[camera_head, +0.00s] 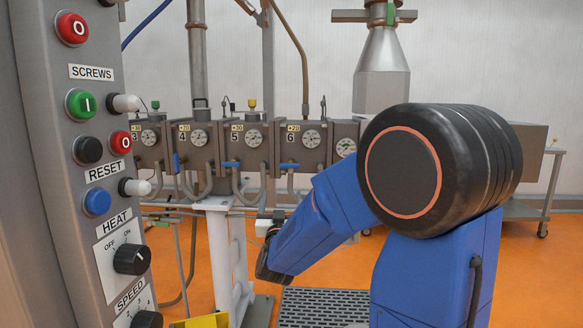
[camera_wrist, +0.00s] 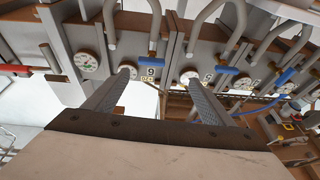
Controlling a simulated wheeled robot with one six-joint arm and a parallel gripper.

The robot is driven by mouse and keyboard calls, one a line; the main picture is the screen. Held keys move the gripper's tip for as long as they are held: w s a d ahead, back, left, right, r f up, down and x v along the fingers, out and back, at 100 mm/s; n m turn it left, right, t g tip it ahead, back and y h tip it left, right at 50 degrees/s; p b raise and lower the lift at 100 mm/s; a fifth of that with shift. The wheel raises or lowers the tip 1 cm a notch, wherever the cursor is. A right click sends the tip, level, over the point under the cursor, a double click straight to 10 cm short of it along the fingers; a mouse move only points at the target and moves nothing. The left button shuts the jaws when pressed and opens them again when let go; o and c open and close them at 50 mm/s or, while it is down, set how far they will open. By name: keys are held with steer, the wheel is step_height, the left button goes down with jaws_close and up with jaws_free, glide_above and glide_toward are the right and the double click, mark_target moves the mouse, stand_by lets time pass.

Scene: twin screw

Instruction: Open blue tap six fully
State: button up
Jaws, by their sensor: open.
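Blue tap six (camera_head: 289,165) is a small blue handle under the barrel block marked 6 in the head view. In the wrist view, which is upside down, tap six (camera_wrist: 152,53) shows small beside the inverted 6 label, beyond the space between my fingers. In the head view my arm hides much of the gripper.
Other blue taps sit under neighbouring blocks, one (camera_head: 231,164) under block 5 and one (camera_head: 176,162) under block 4. Bent pipes (camera_head: 240,190) hang close below them. A control panel (camera_head: 95,170) with buttons stands at the left. A dark floor grate (camera_head: 322,308) lies below.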

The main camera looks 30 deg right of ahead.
mark_target(289, 167)
steer(key=shift+m+h, duration=0.3)
steer(key=shift+h, duration=0.5)
steer(key=x, duration=1.8)
steer(key=shift+s+d, duration=0.35)
steer(key=c, duration=1.1)
